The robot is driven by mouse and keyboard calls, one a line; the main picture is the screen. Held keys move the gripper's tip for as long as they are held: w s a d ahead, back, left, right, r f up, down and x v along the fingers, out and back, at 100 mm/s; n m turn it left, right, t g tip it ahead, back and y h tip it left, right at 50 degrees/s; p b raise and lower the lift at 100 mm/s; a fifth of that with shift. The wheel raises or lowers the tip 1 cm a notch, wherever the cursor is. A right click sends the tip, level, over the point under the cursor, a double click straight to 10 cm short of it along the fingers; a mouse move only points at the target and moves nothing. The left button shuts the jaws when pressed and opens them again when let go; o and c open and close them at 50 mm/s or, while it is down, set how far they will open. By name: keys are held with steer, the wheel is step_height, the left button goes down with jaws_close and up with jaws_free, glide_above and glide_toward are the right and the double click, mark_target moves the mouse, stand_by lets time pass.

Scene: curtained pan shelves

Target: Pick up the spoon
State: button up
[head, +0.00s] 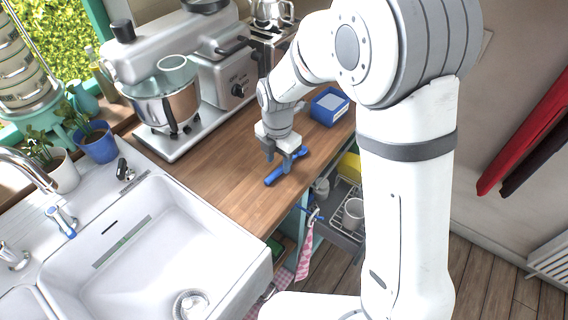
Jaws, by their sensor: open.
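A blue spoon (273,178) lies on the wooden counter (222,185), near its front edge. Its handle points towards the lower left, and part of it is hidden behind my gripper. My gripper (279,165) is open and points down over the spoon. Its fingers are at or just above the spoon; whether they touch it I cannot tell.
A blue box (329,106) sits on the counter behind my gripper. A white stand mixer (170,100) stands at the back left, and a white sink (150,245) is at the front left. Open shelves with a rack and mug (353,213) are below the counter.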

steer(key=shift+f, duration=1.35)
steer(key=shift+d, duration=0.1)
steer(key=shift+c, duration=0.4)
jaws_close()
